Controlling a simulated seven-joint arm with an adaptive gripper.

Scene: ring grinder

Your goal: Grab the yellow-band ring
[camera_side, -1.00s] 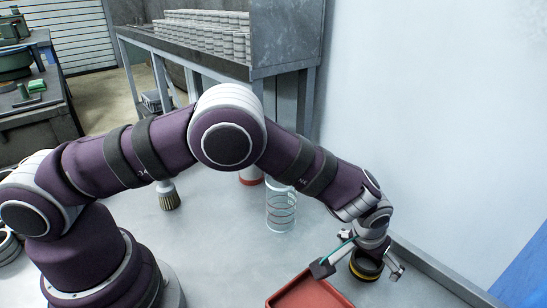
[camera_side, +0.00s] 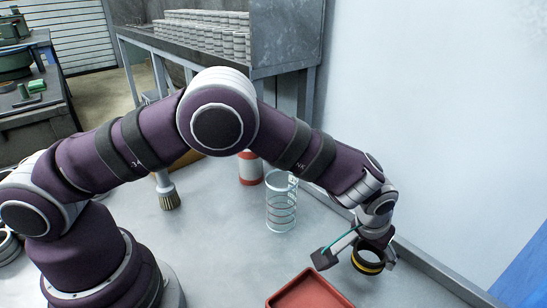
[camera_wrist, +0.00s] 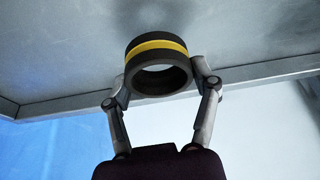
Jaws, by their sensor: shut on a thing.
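The yellow-band ring (camera_side: 368,268) is black with a yellow stripe around it. In the side view it is at the lower right, between the fingers of my gripper (camera_side: 362,257). In the wrist view the ring (camera_wrist: 157,47) sits between the two fingertips of my gripper (camera_wrist: 162,80), which is shut on its outer sides. Its open hole shows there, with a dark shadow on the grey table surface beyond. The ring looks tilted and held off the table, though the size of the gap is hard to tell.
A red tray (camera_side: 310,289) lies just below and left of the ring. The wall (camera_side: 440,120) is close on the right.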

